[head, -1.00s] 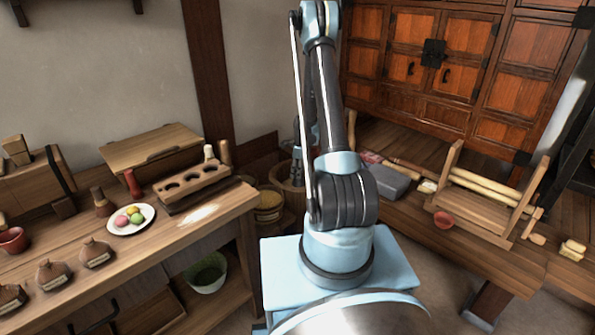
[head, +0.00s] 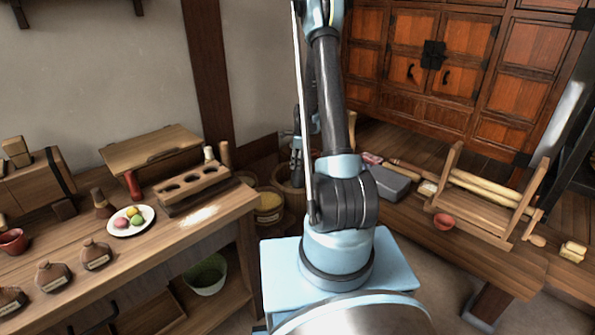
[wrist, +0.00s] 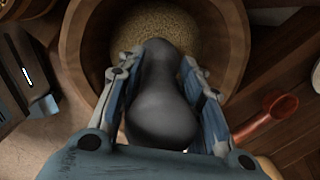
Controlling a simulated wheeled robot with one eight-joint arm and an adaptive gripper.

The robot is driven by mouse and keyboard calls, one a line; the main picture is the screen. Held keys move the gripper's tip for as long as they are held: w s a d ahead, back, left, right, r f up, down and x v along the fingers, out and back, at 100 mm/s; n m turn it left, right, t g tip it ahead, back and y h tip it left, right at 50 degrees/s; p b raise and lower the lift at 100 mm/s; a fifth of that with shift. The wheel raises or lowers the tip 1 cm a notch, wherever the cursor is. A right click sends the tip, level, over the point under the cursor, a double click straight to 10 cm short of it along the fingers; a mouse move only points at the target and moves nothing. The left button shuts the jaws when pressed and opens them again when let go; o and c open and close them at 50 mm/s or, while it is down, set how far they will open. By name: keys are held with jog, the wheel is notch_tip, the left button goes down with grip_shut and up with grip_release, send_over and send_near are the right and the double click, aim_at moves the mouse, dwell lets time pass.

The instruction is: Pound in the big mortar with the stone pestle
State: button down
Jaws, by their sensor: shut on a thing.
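The stone pestle (wrist: 163,105) is dark grey and smooth, with a narrow waist. My gripper (wrist: 162,70) is shut on it, one finger on each side. The big mortar (wrist: 84,45) is a round wooden vessel with tan grain inside, below and beyond the pestle in the wrist view. The pestle's far end points over the grain; whether it touches is hidden. In the head view the mortar (head: 289,193) stands on the floor behind my arm, and my gripper (head: 297,160) is above it, partly hidden.
A tub of yellow grain (head: 269,203) stands left of the mortar. A red ladle (wrist: 265,120) lies to the right in the wrist view. A workbench (head: 225,208) is at left; a low bench (head: 400,225) with a wooden frame (head: 485,205) is at right.

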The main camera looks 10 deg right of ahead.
aim_at(297, 173)
jog(key=shift+r, duration=0.75)
jog(key=shift+f, duration=0.1)
jog(key=shift+f, duration=3.9)
jog(key=shift+r, duration=4)
